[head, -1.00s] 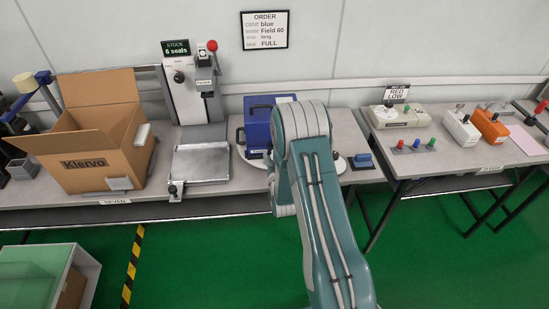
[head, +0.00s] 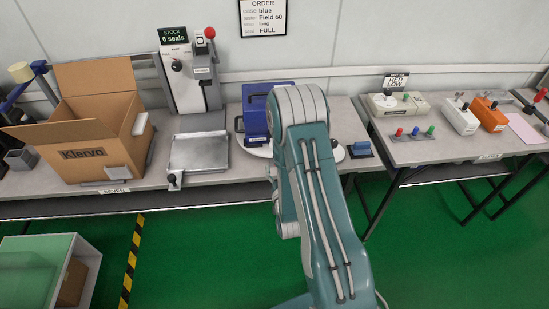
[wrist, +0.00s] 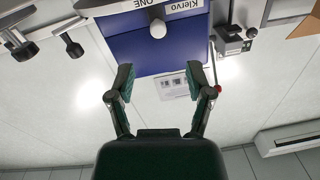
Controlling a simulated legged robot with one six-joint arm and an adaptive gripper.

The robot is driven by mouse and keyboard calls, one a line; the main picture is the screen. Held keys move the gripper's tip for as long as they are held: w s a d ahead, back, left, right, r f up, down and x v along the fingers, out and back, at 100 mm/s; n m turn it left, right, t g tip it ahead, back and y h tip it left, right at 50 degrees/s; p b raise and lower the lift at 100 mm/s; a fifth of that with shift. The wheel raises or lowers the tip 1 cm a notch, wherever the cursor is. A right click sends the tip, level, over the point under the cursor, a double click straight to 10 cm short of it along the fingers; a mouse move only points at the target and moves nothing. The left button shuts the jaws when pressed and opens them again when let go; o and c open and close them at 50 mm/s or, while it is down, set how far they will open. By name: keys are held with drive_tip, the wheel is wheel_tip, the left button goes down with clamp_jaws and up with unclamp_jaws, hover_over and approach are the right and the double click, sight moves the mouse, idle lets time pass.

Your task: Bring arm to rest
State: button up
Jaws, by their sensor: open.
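My gripper (wrist: 159,68) shows in the wrist view with its two dark green finger pads well apart and nothing between them. Beyond the fingertips is a blue case (wrist: 150,52), upside down in that view, with a white Klervo label and a round pale knob in front of it. In the head view my teal and grey arm rises in the middle and hides my gripper. A blue case (head: 256,118) stands on a round white turntable (head: 262,151) just left of and behind the arm, partly hidden by it.
An open Klervo carton (head: 97,158) and a grey press stand (head: 188,80) with a metal plate (head: 199,152) stand left on the bench. Testers, one orange (head: 490,117), sit on the right table. A green-topped bin (head: 48,268) is at lower left. Green floor is open at right.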

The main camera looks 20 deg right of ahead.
drive_tip(key=shift+s+a, duration=0.15)
drive_tip(key=shift+s, duration=0.55)
drive_tip(key=a+r+n+g+y, duration=0.1)
drive_tip(key=a+r+g, duration=0.15)
drive_tip(key=r, duration=0.65)
drive_tip(key=a+r+n+g+y, duration=0.1)
drive_tip(key=a+r+g+y, duration=0.15)
drive_tip(key=r, duration=0.55)
drive_tip(key=s+a+r+n+g, duration=0.1)
drive_tip(key=s+r, duration=0.4)
drive_tip(key=s, duration=0.7)
drive_tip(key=s+a+r+n+g, duration=0.1)
drive_tip(key=s+r+g, duration=0.5)
drive_tip(key=s, duration=0.6)
drive_tip(key=shift+a, duration=0.85)
drive_tip(key=shift+s+r, duration=0.1)
